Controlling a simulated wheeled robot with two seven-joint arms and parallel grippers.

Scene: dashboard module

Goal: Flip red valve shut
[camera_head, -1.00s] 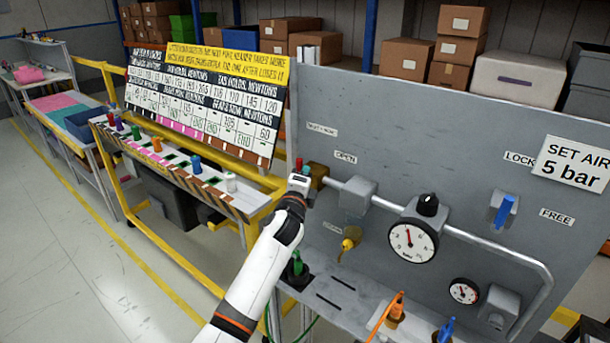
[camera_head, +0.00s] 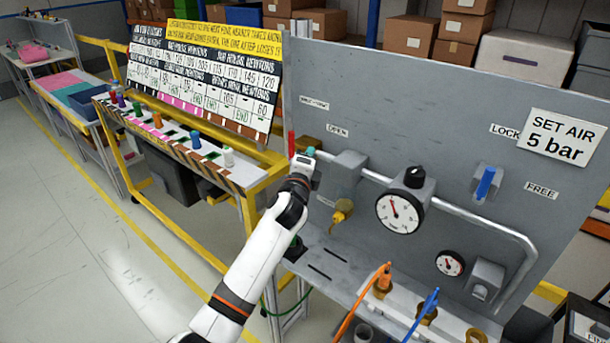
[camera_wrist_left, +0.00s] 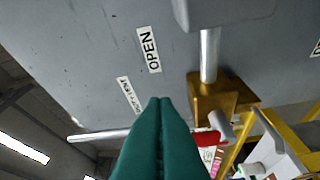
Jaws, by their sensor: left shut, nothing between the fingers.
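The red valve handle (camera_head: 291,145) stands upright at the left end of the grey panel, beside the brass valve body (camera_head: 309,143) and left of the OPEN label. In the left wrist view part of the red handle (camera_wrist_left: 206,140) shows just right of the fingers, partly hidden, below the brass body (camera_wrist_left: 222,97). My left gripper (camera_head: 309,153) is shut and empty in front of the valve. Its green fingertips (camera_wrist_left: 160,100) are together, close to the handle; I cannot tell if they touch it. My right gripper is not in view.
A pipe (camera_head: 365,174) runs from the valve to a grey block and a large gauge (camera_head: 399,212). A yellow tap (camera_head: 342,212) hangs below. A blue lever (camera_head: 485,183) is between LOCK and FREE labels. A yellow-framed bench (camera_head: 255,200) stands close at left.

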